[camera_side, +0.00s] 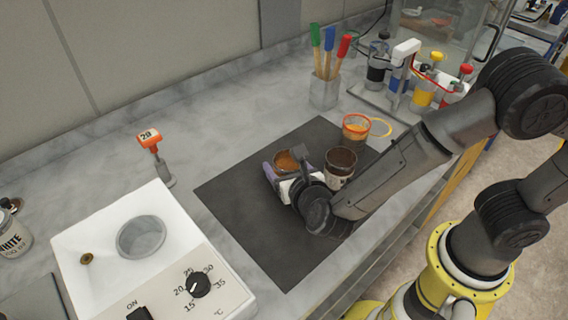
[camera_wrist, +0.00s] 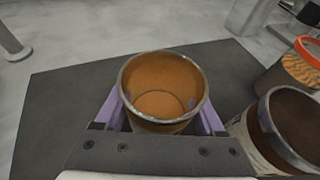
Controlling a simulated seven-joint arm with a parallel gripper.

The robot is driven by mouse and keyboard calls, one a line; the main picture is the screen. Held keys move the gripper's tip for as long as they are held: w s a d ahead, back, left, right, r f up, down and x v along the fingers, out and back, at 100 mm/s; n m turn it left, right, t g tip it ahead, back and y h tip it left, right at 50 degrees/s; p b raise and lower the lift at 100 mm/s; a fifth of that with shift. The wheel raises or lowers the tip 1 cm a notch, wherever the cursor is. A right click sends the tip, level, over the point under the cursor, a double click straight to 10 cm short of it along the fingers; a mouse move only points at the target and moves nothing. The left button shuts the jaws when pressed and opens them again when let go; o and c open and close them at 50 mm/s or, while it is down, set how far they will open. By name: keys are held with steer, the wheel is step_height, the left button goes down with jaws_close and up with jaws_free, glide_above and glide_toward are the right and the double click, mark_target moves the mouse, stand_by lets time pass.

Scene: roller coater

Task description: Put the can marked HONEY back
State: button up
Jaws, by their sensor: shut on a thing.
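My gripper (camera_side: 282,172) is low over the dark mat, its purple fingers on either side of an open can with an amber-brown inside (camera_wrist: 165,82). The fingers are shut on this can, which also shows in the side view (camera_side: 287,161). The can looks upright. No label can be read on it, so I cannot tell from print whether it is the HONEY can. Whether its base touches the mat is hidden.
A can with dark brown content (camera_side: 340,166) stands close right of the held can. The dark mat (camera_side: 235,200) is clear at left. A brush holder (camera_side: 324,93), a heated bath (camera_side: 165,265) and a rack of bottles (camera_side: 420,88) surround it.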

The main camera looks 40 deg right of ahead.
steer(key=o, duration=1.6)
steer(key=shift+c, duration=0.2)
steer(key=shift+a+r, duration=0.1)
steer(key=shift+r, duration=0.1)
steer(key=v, duration=0.7)
steer(key=shift+s, duration=0.2)
